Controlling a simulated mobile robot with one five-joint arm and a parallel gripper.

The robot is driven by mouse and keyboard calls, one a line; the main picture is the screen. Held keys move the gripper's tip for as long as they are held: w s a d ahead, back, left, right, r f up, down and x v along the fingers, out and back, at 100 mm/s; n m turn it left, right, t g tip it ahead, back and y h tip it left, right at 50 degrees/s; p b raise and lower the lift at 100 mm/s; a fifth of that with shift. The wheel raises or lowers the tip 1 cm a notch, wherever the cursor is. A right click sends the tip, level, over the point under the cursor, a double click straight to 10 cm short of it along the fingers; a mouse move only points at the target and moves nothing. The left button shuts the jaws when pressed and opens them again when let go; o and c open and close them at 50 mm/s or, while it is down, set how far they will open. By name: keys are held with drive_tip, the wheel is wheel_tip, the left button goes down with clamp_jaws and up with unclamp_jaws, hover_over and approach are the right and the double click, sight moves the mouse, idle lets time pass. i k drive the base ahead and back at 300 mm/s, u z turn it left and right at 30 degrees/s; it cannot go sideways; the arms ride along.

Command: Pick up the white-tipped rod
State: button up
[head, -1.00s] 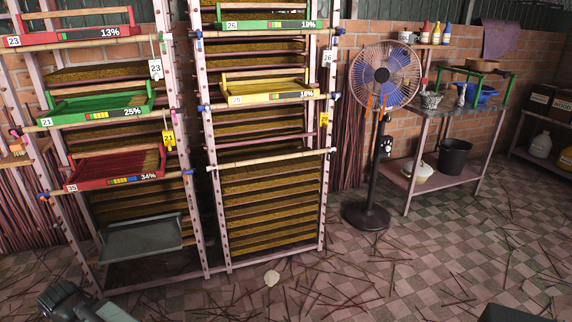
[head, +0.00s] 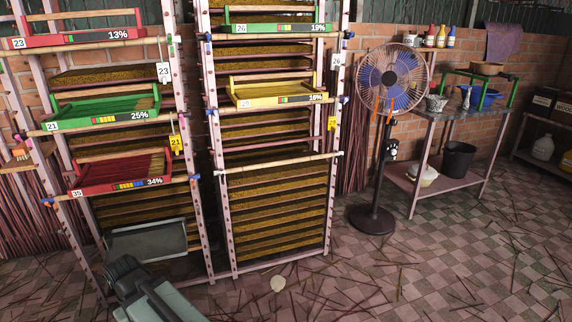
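The white-tipped rod (head: 278,163) is a pale, thin rod lying across the front of the right-hand rack (head: 222,210), below the yellow tray. Its white ends stick out past both rack posts, and it slopes slightly up to the right in the picture. Part of my grey arm (head: 157,297) shows at the bottom left, in front of the left-hand rack. The arm is well apart from the rod. I cannot make out gripper fingers.
Other rods with coloured ends cross both racks, some under labelled trays such as the yellow one (head: 275,94) and the red one (head: 122,172). A fan (head: 385,150) stands right of the racks.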

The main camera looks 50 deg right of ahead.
sight(245, 168)
drive_tip(key=z, duration=0.05)
drive_tip(key=i, duration=1)
drive_tip(key=u, duration=0.05)
